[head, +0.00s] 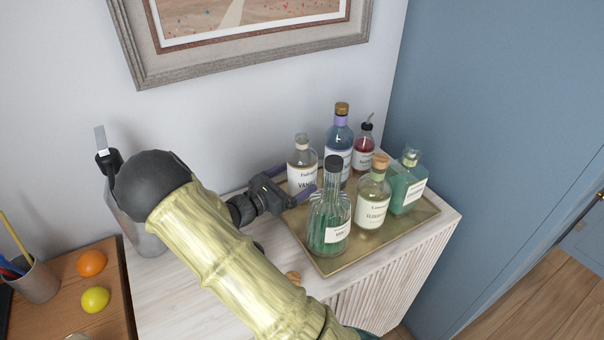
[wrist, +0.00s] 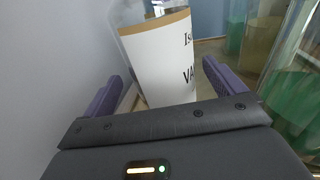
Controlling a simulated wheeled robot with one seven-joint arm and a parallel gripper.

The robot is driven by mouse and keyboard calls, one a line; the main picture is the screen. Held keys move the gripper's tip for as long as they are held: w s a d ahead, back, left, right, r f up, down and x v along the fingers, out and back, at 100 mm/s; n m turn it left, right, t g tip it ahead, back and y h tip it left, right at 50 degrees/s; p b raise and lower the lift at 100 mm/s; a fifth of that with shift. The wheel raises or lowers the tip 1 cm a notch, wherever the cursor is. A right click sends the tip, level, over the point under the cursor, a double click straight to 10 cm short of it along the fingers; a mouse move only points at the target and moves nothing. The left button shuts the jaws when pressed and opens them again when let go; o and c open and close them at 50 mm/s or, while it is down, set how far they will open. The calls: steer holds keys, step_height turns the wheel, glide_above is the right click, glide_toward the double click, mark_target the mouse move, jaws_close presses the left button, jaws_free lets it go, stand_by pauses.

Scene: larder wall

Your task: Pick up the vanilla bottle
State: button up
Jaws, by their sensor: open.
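The vanilla bottle (head: 301,178) is clear glass with a white label reading "VAN…" and a pale stopper. It stands upright at the back left of a gold tray (head: 329,267). My gripper (head: 298,191) reaches in from the left at the bottle's lower part. In the wrist view, the vanilla bottle (wrist: 165,62) stands between the two purple fingers of my gripper (wrist: 162,85), which is open. The bottle's base is hidden behind the gripper, and I cannot tell whether the fingers touch it.
A green mint bottle (head: 328,230) stands close in front of the gripper. A purple-necked blue bottle (head: 339,135), a red bottle (head: 363,148), an elderflower bottle (head: 373,205) and a green square bottle (head: 408,186) share the tray. A wall is behind, with a picture frame (head: 250,52) above.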

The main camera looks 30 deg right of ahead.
mark_target(307, 143)
steer(key=x, duration=0.4)
steer(key=shift+s+d+f, duration=0.1)
steer(key=shift+d, duration=0.15)
steer(key=c, duration=1.6)
steer(key=shift+r, duration=0.25)
steer(key=shift+c, duration=0.2)
steer(key=shift+r+p, duration=0.3)
steer(key=shift+r, duration=4.5)
